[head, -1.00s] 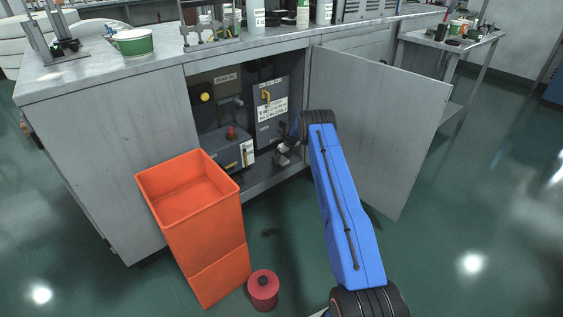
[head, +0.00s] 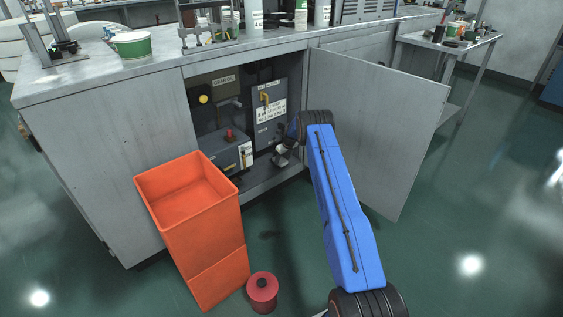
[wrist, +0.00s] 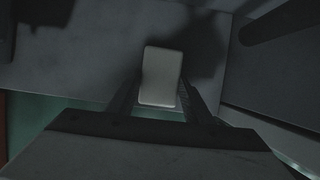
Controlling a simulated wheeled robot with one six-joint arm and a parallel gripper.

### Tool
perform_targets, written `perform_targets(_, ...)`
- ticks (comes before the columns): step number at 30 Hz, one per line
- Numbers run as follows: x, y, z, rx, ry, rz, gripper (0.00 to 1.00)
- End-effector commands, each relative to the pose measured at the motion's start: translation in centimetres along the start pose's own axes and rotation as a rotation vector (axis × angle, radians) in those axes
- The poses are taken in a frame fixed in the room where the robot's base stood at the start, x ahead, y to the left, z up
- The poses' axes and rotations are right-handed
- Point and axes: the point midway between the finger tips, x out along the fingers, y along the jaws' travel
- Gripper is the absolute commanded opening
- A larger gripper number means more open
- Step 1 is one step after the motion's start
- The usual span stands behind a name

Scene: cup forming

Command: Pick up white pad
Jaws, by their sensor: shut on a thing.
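The white pad (wrist: 161,76) shows in the wrist view as a small pale rectangular block between the ends of my two dark fingers. My gripper (wrist: 160,103) is shut on the pad, with a finger at each side of its lower end. In the head view my gripper (head: 284,153) is inside the open cabinet, low and near its right side. The pad cannot be made out clearly there. Shadow in the wrist view hides whether the pad touches the cabinet floor (wrist: 75,75).
The cabinet door (head: 385,125) stands open right of my arm. A grey box with a red knob (head: 222,152) and a panel with a yellow handle (head: 268,110) are left of and behind my gripper. An orange bin (head: 205,240) and a red canister (head: 262,292) stand on the floor in front.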

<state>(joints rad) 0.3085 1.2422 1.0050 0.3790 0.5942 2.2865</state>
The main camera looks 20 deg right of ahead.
Motion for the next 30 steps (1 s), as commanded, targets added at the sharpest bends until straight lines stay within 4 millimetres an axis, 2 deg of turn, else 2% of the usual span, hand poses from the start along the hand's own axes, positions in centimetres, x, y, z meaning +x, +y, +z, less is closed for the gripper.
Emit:
perform_targets(1,-0.9,-0.1,0.5,-0.001,-0.003,-0.002,0.25)
perform_targets(11,-5.8,-0.1,2.5,-0.001,-0.002,-0.001,0.25)
perform_targets(22,-6.8,4.7,-0.6,0.000,0.000,0.000,0.25)
perform_targets(30,-8.2,10.5,-4.2,0.000,0.001,0.001,0.25)
